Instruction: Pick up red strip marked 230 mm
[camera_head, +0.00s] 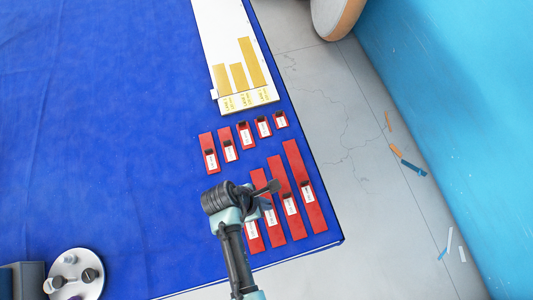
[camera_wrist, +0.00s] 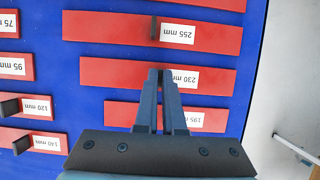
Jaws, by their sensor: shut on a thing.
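The red strip marked 230 mm (camera_wrist: 115,75) lies across the middle of the wrist view, its white label just right of the fingers. It also shows in the head view (camera_head: 272,230), partly behind my gripper. My gripper (camera_wrist: 160,74) is shut on the strip at its middle, beside the label; the fingers hide the black tab there. The head view shows my gripper (camera_head: 270,187) over the lower row of strips. I cannot tell whether the strip is clear of the mat.
The strip marked 255 mm (camera_wrist: 105,27) lies parallel on one side, the strip marked 195 mm (camera_wrist: 120,113) on the other. Shorter red strips (camera_head: 208,150) form another row. A white board (camera_head: 225,40) with yellow bars lies beyond. The blue mat (camera_head: 100,120) is clear at left.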

